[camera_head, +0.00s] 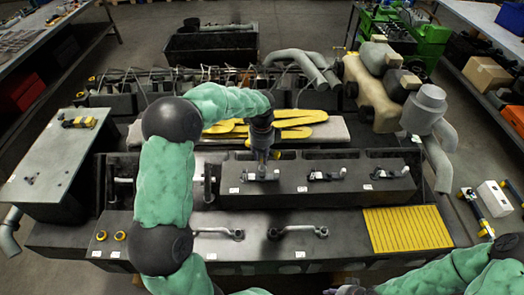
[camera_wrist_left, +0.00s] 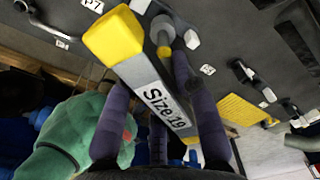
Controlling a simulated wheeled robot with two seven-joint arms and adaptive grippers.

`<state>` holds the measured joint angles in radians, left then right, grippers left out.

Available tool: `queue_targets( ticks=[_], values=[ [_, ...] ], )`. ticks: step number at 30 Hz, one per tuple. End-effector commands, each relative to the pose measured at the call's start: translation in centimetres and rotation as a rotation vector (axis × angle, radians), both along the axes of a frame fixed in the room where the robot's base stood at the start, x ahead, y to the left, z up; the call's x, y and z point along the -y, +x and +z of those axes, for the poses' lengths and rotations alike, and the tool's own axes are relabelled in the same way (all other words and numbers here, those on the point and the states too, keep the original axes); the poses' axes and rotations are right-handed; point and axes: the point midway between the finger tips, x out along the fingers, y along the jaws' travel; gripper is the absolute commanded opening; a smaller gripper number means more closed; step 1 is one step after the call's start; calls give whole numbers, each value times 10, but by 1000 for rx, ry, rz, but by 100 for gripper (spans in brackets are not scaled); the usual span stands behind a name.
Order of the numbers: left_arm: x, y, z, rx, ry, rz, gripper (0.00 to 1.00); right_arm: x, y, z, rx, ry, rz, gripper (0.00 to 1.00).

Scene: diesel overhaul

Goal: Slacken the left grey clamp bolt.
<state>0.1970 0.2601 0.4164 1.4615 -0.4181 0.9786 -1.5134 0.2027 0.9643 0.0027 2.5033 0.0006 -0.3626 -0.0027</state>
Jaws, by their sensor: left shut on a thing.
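My left gripper (camera_head: 262,150) is shut on a grey tool with yellow ends, marked "Size 19" (camera_wrist_left: 155,85). Its purple fingers lie on both sides of the tool in the left wrist view. The gripper points down over the left grey clamp (camera_head: 262,174) on the dark block. In the left wrist view a round grey and yellow piece (camera_wrist_left: 162,36) shows beside the tool's upper part, close to the clamp. Whether the tool is seated on the clamp bolt cannot be told. My right gripper is only partly visible at the bottom edge, and its jaws are unclear.
Two more clamps, the middle one (camera_head: 325,175) and the right one (camera_head: 387,172), sit on the same block. Grey handles (camera_head: 300,231) lie in front. A yellow slatted pad (camera_head: 407,229) is at the right. Yellow pieces (camera_head: 300,118) lie behind the block.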

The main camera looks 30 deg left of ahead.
Motion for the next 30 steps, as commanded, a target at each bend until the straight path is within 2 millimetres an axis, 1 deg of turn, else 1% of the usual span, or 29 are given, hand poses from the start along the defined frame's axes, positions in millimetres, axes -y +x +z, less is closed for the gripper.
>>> queue_targets(
  ticks=[1, 5, 25, 30],
  values=[
    [-1, 1, -5, 5, 1, 2, 0, 0, 0, -5, 0, 0, 0, 40],
    [-1, 1, -9, 6, 1, 3, 0, 0, 0, -7, 1, 0, 0, 40],
    [-1, 2, -9, 19, 1, 4, 0, 0, 0, -8, 1, 0, 0, 40],
    [-1, 2, -13, 19, 1, 4, 0, 0, 0, -11, 1, 0, 0, 40]
  ],
)
